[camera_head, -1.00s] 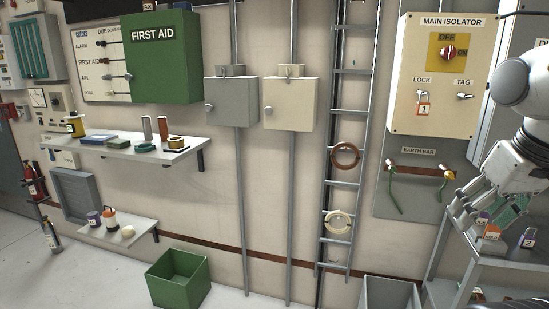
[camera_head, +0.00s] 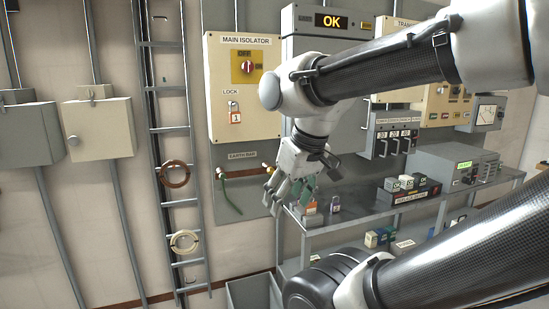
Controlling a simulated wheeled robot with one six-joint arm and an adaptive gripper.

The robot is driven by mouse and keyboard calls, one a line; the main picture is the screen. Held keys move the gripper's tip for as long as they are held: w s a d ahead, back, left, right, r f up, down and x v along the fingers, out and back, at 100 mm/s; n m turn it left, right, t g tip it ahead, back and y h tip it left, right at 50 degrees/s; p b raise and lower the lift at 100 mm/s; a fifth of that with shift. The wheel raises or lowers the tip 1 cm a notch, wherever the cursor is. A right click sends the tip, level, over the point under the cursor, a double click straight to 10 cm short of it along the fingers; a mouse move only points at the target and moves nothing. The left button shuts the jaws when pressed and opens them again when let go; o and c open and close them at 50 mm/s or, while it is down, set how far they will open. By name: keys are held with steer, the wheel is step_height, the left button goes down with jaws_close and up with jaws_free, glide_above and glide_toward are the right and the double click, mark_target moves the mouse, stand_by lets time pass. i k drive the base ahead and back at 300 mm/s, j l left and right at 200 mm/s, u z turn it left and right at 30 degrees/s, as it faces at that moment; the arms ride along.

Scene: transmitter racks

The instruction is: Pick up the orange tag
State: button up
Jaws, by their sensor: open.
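A small orange item with a pale label (camera_head: 311,208), which looks like the orange tag, sits at the left end of the grey bench. It is too small to read. My gripper (camera_head: 282,192) hangs pointing down, just left of and above that item. Its fingers are apart with nothing seen between them. A green piece (camera_head: 306,189) shows just behind the fingers, partly hidden by them. A small purple-grey padlock marked 2 (camera_head: 335,204) stands to the right of the orange item.
The main isolator panel (camera_head: 228,135) with a hanging lock marked 1 (camera_head: 235,116) is behind; my arm covers its right side. The grey bench (camera_head: 360,214) holds labelled blocks (camera_head: 409,184) and a grey instrument (camera_head: 455,165). A grey bin (camera_head: 250,292) stands below.

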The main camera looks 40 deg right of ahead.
mark_target(311, 209)
steer(key=k+j+z, duration=0.1)
steer(key=z, duration=1)
